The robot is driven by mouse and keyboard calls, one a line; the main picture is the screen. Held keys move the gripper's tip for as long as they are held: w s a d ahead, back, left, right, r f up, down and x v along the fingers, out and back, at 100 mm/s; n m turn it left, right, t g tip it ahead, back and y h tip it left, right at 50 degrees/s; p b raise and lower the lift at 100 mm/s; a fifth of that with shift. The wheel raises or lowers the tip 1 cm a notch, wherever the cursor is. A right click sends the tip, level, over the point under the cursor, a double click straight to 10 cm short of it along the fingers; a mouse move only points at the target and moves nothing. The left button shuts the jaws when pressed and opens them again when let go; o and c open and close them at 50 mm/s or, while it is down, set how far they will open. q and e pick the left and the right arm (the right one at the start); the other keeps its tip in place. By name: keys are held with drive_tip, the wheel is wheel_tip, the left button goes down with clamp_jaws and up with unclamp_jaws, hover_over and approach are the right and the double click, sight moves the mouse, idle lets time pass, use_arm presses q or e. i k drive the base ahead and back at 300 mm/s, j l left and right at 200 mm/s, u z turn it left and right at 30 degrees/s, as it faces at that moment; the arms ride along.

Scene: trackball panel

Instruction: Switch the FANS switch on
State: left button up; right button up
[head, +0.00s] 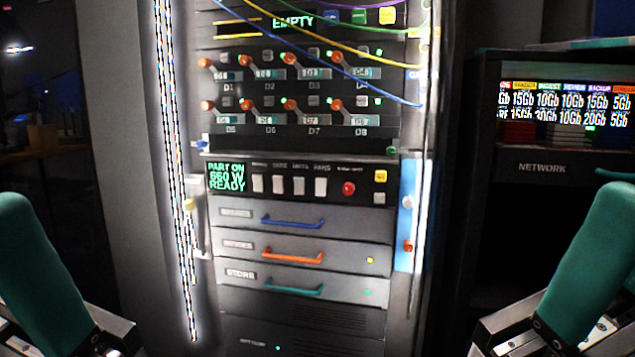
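The FANS switch (320,187) is a pale rocker at the right end of a row of white rockers on the rack's control panel. The label above it reads FANS. I cannot tell from its face whether it is on or off. The panel's green display (226,176) reads "PART ON 660 W READY". Teal and metal parts of my two arms show at the lower left and lower right, well apart from the panel. No gripper fingers can be made out.
A red button (348,188) sits just right of the switch. Drawers with blue (292,222), orange (293,257) and teal (293,290) handles are below. Cables, including a blue one (350,80), hang across the upper rack. A NETWORK cabinet (541,168) stands right.

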sight(320, 190)
drive_tip(key=i+j, duration=0.7)
